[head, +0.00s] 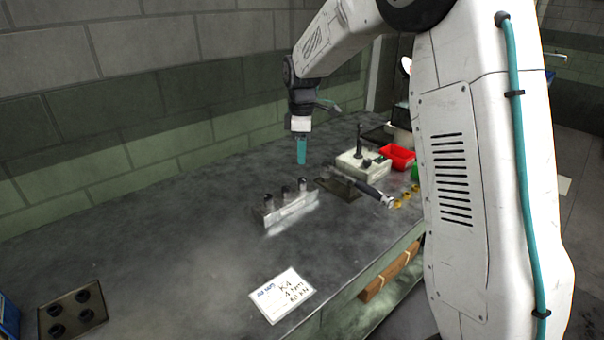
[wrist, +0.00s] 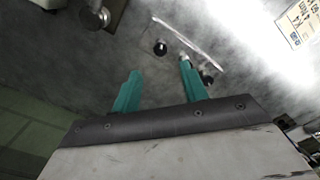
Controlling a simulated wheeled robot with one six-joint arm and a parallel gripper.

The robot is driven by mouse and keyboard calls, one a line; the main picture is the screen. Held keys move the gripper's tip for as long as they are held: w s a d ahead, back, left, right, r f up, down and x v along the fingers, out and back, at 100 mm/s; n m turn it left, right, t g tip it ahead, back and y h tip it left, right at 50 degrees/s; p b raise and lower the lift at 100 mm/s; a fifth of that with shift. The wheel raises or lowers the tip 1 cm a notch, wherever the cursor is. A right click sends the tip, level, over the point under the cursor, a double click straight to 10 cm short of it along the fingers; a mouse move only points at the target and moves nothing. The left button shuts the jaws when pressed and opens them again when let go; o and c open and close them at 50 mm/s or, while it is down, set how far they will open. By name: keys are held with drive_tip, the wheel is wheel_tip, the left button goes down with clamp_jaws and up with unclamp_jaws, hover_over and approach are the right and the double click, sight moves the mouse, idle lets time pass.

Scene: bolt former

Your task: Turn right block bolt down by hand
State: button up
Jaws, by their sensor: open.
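A light metal block (head: 291,214) stands on the dark bench with three dark bolts upright in a row. The right block bolt (head: 303,185) is the one nearest the mat. In the wrist view the row is reversed, and this bolt (wrist: 160,47) appears leftmost, just beyond the gap between my fingers. My gripper (head: 301,160) points down above the bench, apart from the block and behind its right end. In the wrist view my gripper (wrist: 159,70) shows two teal fingers spread with nothing between them. The right finger's tip overlaps the middle bolt in that picture; contact cannot be told.
A wrench (head: 368,188) lies on a dark mat (head: 338,187) right of the block. Behind it are a pale device (head: 350,164) and a red bin (head: 397,153). A card (head: 283,295) lies in front. The bench's left middle is clear.

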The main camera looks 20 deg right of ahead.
sight(302, 179)
wheel_tip(302, 179, down, 8)
drive_tip(key=shift+r, duration=0.15)
idle(0.3)
clamp_jaws()
